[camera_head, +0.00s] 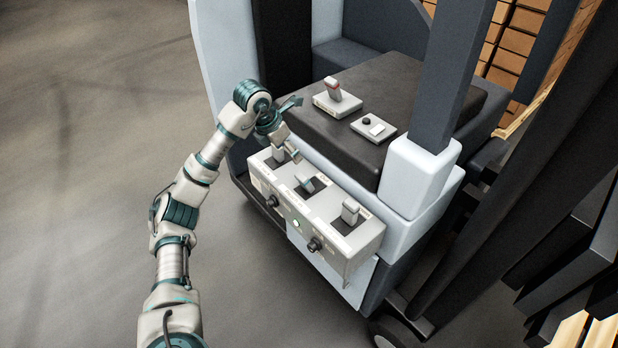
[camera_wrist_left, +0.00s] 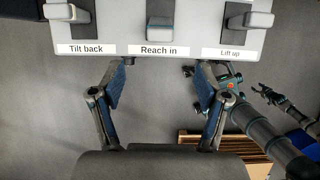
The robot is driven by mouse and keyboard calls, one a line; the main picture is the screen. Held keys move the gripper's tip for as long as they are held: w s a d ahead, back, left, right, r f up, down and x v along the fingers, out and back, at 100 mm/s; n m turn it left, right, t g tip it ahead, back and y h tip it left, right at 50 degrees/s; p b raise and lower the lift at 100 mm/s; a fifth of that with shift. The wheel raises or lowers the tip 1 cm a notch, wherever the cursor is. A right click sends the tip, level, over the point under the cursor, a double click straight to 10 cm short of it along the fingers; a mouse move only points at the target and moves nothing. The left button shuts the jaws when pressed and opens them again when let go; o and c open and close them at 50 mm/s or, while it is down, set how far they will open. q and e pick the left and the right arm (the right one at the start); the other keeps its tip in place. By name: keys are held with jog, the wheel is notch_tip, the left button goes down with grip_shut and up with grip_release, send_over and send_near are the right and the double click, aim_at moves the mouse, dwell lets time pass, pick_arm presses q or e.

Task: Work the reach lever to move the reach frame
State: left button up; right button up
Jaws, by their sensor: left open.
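The reach lever (camera_wrist_left: 160,27) is the middle of three levers on a light grey control panel (camera_wrist_left: 100,33); the label below it reads "Reach in". In the head view the middle lever (camera_head: 308,184) stands on the panel's sloping top. My left gripper (camera_wrist_left: 164,64) is open and empty. In the wrist view its fingers are spread below the panel edge, under the reach lever, and are not around it. An arm with a dark gripper (camera_wrist_left: 272,99), apparently my right, shows small in the wrist view.
The tilt lever (camera_wrist_left: 60,11) and the lift lever (camera_wrist_left: 250,18) flank the reach lever closely. A dark mast (camera_head: 530,170) stands at the right. Open floor (camera_head: 90,130) lies left.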

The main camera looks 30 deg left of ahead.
aim_at(302, 173)
pick_arm(q)
jog(key=p+x, duration=0.1)
jog(key=x, duration=1.5)
jog(key=shift+w+f+p, duration=0.25)
jog(key=shift+f+p, duration=0.1)
jog(key=shift+f, duration=0.05)
pick_arm(e)
jog(key=shift+r, duration=0.9)
pick_arm(q)
jog(key=shift+a, duration=0.1)
grip_shut()
jog(key=shift+w+r+g+y+p, duration=0.3)
jog(key=shift+w+r+g+p, duration=0.25)
jog(key=shift+p, duration=0.65)
jog(key=shift+w+d+f+b, duration=0.35)
jog(key=shift+w+d+b, duration=0.15)
jog(key=shift+w+d, duration=0.3)
jog(key=shift+r, duration=0.1)
jog(key=shift+a, duration=0.15)
grip_release()
jog(key=shift+w+a, duration=0.1)
jog(key=shift+a, duration=0.05)
jog(key=shift+w, duration=0.15)
pick_arm(e)
jog(key=shift+w+d+r, duration=0.1)
jog(key=shift+w+r, duration=0.45)
jog(key=shift+r, duration=0.2)
